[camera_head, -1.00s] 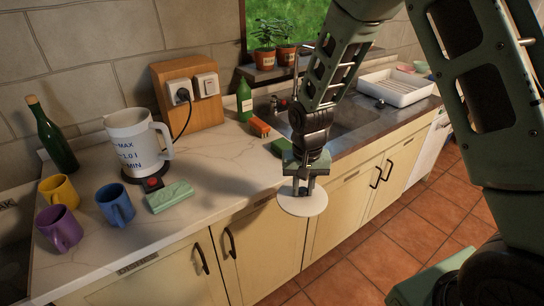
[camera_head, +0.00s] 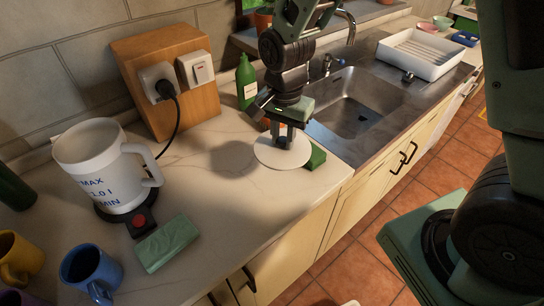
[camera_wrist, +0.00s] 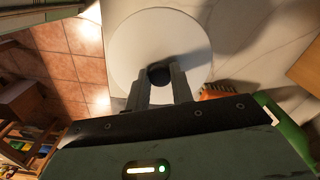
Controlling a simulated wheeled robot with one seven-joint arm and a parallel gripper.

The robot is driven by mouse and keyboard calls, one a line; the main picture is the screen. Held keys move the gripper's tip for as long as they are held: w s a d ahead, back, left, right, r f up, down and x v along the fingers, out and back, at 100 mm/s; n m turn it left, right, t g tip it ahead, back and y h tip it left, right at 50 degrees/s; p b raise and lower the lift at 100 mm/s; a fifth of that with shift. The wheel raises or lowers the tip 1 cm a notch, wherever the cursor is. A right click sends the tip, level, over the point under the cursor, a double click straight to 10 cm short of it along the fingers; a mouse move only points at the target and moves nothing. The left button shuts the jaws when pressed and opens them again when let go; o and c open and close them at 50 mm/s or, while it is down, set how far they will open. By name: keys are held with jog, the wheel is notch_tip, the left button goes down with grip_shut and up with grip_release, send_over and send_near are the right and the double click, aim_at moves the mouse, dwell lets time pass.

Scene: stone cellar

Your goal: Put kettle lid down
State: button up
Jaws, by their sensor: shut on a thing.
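The kettle lid (camera_head: 268,153), a flat white disc with a dark knob, hangs level over the counter, left of the sink. My gripper (camera_head: 283,141) points down and is shut on the knob. In the wrist view the lid (camera_wrist: 130,40) fills the top middle, with the fingertips (camera_wrist: 159,78) around the dark knob. A shadow falls on the counter left of the lid; the height of the gap is hard to tell. The kettle (camera_head: 104,168), a white jug with blue markings and an open top, stands on its dark base with a red switch (camera_head: 140,221).
A green sponge (camera_head: 316,156) lies just right of the lid. A green bottle (camera_head: 245,84) stands behind it. A light-green block (camera_head: 166,243), a blue mug (camera_head: 90,272) and a yellow mug (camera_head: 18,255) are near the kettle. The counter (camera_head: 225,205) between kettle and lid is bare.

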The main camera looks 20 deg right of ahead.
jog(key=shift+w+f, duration=0.15)
jog(key=shift+f, duration=0.2)
notch_tip(320, 180, down, 9)
jog(key=shift+f+p, duration=0.1)
jog(key=shift+p, duration=0.9)
jog(key=shift+f, duration=0.1)
jog(key=o, duration=1)
